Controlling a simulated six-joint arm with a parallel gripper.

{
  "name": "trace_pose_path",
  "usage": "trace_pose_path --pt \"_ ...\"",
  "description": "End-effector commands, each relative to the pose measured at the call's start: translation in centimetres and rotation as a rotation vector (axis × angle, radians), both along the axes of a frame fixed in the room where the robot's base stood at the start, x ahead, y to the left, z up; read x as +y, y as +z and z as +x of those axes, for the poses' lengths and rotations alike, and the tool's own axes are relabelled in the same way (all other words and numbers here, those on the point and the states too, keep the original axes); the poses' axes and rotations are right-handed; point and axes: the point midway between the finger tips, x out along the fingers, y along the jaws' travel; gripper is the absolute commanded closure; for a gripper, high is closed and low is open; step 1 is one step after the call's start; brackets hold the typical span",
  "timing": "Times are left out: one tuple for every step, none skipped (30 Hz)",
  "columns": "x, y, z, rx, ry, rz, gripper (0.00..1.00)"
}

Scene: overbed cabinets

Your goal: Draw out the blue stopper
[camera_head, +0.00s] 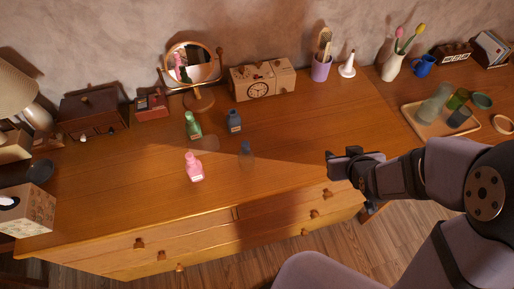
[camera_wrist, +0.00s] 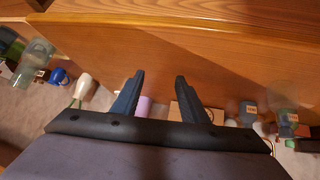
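Several small bottles stand on the dresser top in the head view: a pink one (camera_head: 194,168), a green one (camera_head: 193,125), a dark blue-grey one (camera_head: 234,121) and a see-through bluish one (camera_head: 246,155). All look upright. The stoppers are too small to tell their colours surely, so I cannot pick out the blue stopper. My gripper (camera_head: 328,165) is over the dresser's front right part, well right of the bottles. In the wrist view my gripper (camera_wrist: 159,75) has its two fingers apart and nothing between them. The blue-grey bottle (camera_wrist: 248,112) shows there at the right.
A round mirror (camera_head: 190,64), a wooden clock box (camera_head: 262,80), a lilac cup (camera_head: 321,68) and a white cone (camera_head: 347,64) line the back. A tray (camera_head: 427,127) with glasses is at right. The dresser top between gripper and bottles is clear.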

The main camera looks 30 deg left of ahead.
Motion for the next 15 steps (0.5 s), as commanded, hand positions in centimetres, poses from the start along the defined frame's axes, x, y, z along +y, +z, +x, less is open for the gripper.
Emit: trace_pose_path --pt "2.3 -0.4 0.1 -0.049 0.062 0.028 0.60" --pt "3.6 -0.3 0.1 -0.083 0.098 0.049 0.60" --pt "5.4 -0.1 0.0 -0.128 0.145 0.079 0.60" --pt "6.8 0.1 -0.1 -0.160 0.178 0.104 0.60" --pt "8.1 0.4 -0.3 -0.192 0.213 0.129 0.60" --pt "9.8 0.7 -0.7 -0.234 0.258 0.165 0.60" --pt "11.0 1.0 -1.1 -0.262 0.289 0.192 0.60" --pt "12.2 1.3 -1.6 -0.290 0.321 0.220 0.60" --pt "13.7 1.8 -2.2 -0.325 0.359 0.258 0.60" --pt "14.6 2.1 -2.8 -0.349 0.387 0.286 0.60" --pt "15.6 2.5 -3.4 -0.373 0.413 0.315 0.60" --pt "16.7 2.9 -4.2 -0.401 0.444 0.353 0.60" --pt "17.5 3.2 -4.8 -0.421 0.467 0.381 0.60" --pt "18.2 3.6 -5.4 -0.439 0.488 0.408 0.60" --pt "19.0 4.0 -6.2 -0.463 0.514 0.444 0.60"
